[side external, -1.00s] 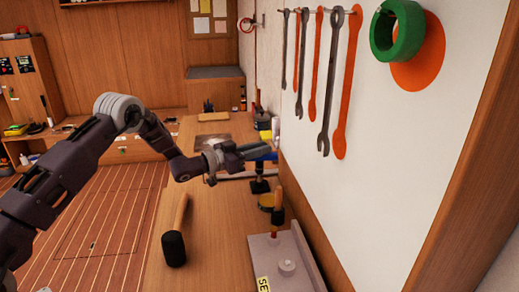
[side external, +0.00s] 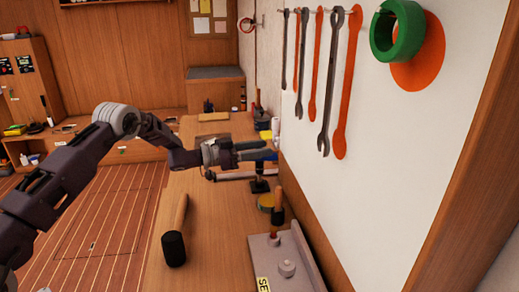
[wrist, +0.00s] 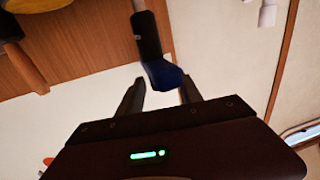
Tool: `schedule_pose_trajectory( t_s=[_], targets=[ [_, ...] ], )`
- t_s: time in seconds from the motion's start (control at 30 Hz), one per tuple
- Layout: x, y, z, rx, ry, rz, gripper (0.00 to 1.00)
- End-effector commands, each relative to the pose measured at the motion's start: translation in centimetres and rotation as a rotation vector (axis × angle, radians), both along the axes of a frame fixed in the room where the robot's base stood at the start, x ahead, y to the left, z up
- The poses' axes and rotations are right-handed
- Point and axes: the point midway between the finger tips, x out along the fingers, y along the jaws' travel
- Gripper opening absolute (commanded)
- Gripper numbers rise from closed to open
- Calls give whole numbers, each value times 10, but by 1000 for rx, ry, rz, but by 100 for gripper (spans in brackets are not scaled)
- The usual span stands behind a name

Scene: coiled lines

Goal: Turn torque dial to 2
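My gripper (side external: 272,149) is level above the bench, near the white wall panel. In the wrist view its two fingers (wrist: 160,88) are apart, with the blue end (wrist: 163,75) of a dark cylindrical part (wrist: 147,35) between or just beyond their tips. I cannot tell whether they touch it. In the side view a blue part (side external: 268,157) shows at the fingertips, partly hidden by them, above a dark stand (side external: 259,187). No torque dial marking or number is readable, and I cannot tell which part is the dial.
A mallet (side external: 174,245) lies on the wooden bench (side external: 205,265). A grey holder (side external: 290,290) with a knob and an upright orange-handled tool (side external: 277,215) stands front right. Wrenches (side external: 327,90) and a green ring (side external: 398,30) hang on the wall.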

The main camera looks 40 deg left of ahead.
Motion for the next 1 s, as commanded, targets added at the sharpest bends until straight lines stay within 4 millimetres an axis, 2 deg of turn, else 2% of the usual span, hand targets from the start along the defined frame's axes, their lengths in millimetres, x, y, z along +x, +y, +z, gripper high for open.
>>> schedule_pose_trajectory(
  t_s=[0.23,0.5,0.6,0.9,0.97,1.0],
  targets=[
    [-5,5,0,-1,2,2,42],
    [-47,36,0,-1,1,2,42],
    [-55,42,0,0,1,2,42],
    [-56,43,1,2,0,2,42],
    [-53,43,9,18,-2,22,42],
    [-48,44,20,39,-3,55,42]
  ],
)
